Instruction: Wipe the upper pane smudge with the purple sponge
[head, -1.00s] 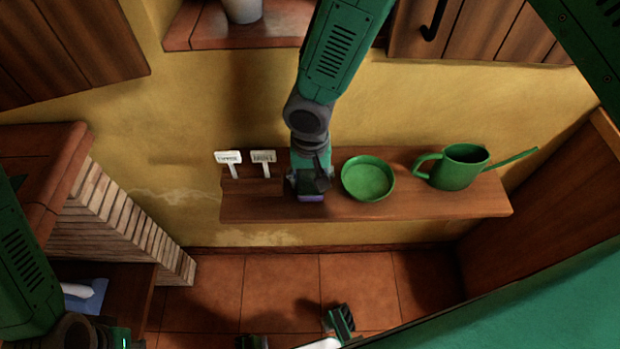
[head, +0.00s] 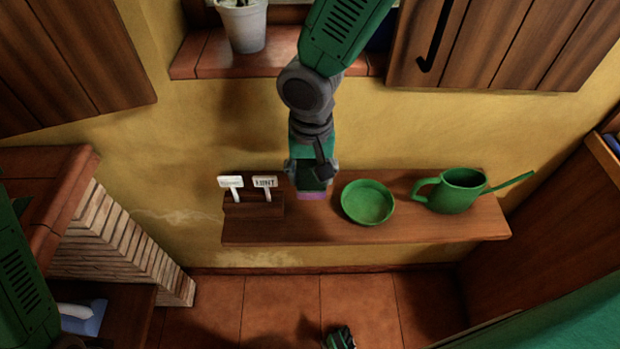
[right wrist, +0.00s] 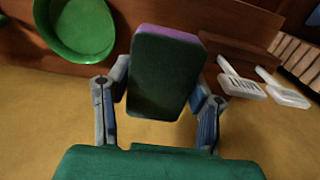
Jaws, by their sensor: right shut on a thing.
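The purple sponge (head: 312,195) shows as a thin edge below my right gripper (head: 312,182) in the head view, over the wooden shelf. In the right wrist view the sponge (right wrist: 164,75) has a dark green face and a purple rim. There the fingers of my right gripper (right wrist: 160,98) are shut on its two sides. The window pane and its smudge do not show; only the tiled sill (head: 200,57) shows at the top. My left arm comes in at the left edge of the head view, but its gripper is out of view.
The shelf (head: 410,225) holds a green bowl (head: 367,203), a green watering can (head: 455,191) and two white plant labels (head: 265,182). A potted plant (head: 243,25) stands on the sill. A wooden shutter (head: 500,45) is at upper right.

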